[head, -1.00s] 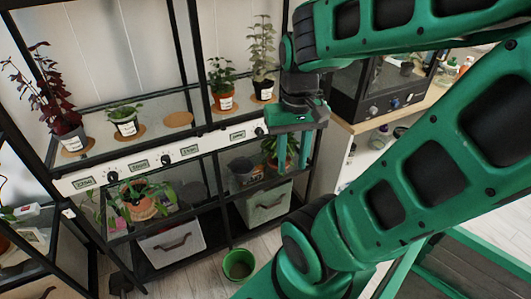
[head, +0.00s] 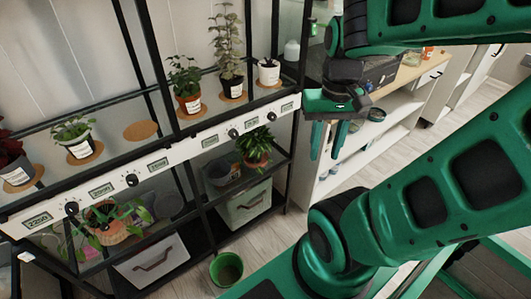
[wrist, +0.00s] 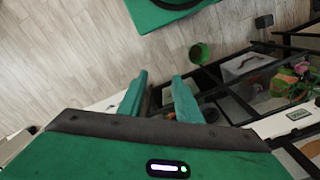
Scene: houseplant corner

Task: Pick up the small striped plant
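My gripper (head: 328,140) hangs over the floor right of the plant rack, fingers pointing down. In the wrist view its two fingers (wrist: 159,82) stand apart with nothing between them. I cannot tell for sure which plant is the small striped one. A small dark-leaved plant in a white pot (head: 268,71) stands at the right end of the upper shelf, left of my gripper. A low pale-green plant in a labelled pot (head: 78,139) stands further left on that shelf. Leaf stripes are too small to make out.
The upper shelf also holds a leafy plant in an orange pot (head: 187,96) and a tall one in a dark pot (head: 231,82). An empty cork mat (head: 141,131) lies there. A green bucket (head: 226,269) stands on the floor. A white shelf unit (head: 400,110) is behind my gripper.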

